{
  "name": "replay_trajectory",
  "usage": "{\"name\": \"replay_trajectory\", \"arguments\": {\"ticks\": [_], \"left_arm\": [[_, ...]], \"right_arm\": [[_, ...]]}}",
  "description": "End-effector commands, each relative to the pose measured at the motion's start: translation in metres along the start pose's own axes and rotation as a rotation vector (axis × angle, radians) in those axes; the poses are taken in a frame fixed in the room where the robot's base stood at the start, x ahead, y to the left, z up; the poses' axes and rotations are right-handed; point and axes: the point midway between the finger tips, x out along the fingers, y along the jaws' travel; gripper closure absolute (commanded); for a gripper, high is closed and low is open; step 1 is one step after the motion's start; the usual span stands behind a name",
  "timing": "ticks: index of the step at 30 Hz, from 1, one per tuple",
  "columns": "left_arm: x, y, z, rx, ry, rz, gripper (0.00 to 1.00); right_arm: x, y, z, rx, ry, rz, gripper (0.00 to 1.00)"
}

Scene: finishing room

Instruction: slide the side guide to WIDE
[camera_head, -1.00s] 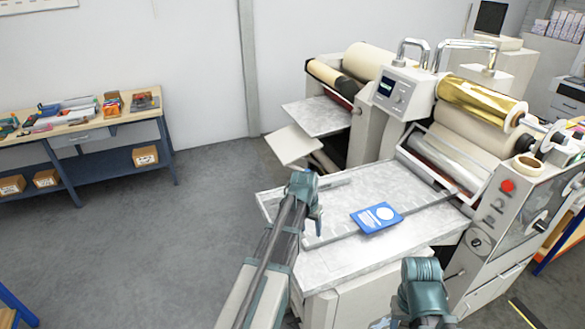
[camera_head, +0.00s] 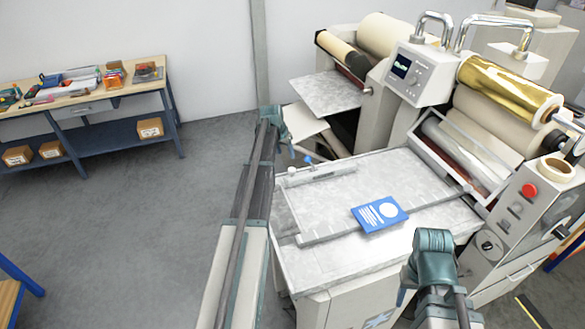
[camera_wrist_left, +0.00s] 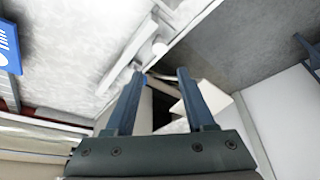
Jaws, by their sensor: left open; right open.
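A feed table (camera_head: 300,262) of a laminating machine is in front of me. A short pale bar with a round knob (camera_head: 320,174), apparently the side guide, lies along its far left edge. The bar and white knob also show in the left wrist view (camera_wrist_left: 160,47). My left gripper (camera_head: 302,156) is open and empty, close to the knob end; its fingers (camera_wrist_left: 160,88) point near the knob without closing on it. No WIDE mark is readable. My right gripper (camera_head: 404,290) hangs low in front of the table, fingers mostly hidden.
A blue booklet (camera_head: 380,213) lies on the table against a long thin rail (camera_head: 325,237). Rollers and a gold foil roll (camera_head: 508,88) stand at the right. A workbench (camera_head: 80,110) with supplies stands at the left. Floor between is clear.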

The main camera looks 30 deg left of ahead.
Motion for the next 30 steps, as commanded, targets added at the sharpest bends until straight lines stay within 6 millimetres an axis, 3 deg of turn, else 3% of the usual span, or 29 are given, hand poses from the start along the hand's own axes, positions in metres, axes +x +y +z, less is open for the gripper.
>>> {"name": "replay_trajectory", "arguments": {"ticks": [8, 30], "left_arm": [[0.027, 0.000, 0.001, 0.001, -0.001, 0.000, 0.46], [0.131, 0.000, 0.001, 0.000, -0.001, 0.000, 0.46]], "right_arm": [[0.025, -0.002, -0.002, 0.002, 0.001, 0.000, 0.50], [0.120, -0.011, -0.008, -0.012, 0.002, 0.003, 0.50]]}}
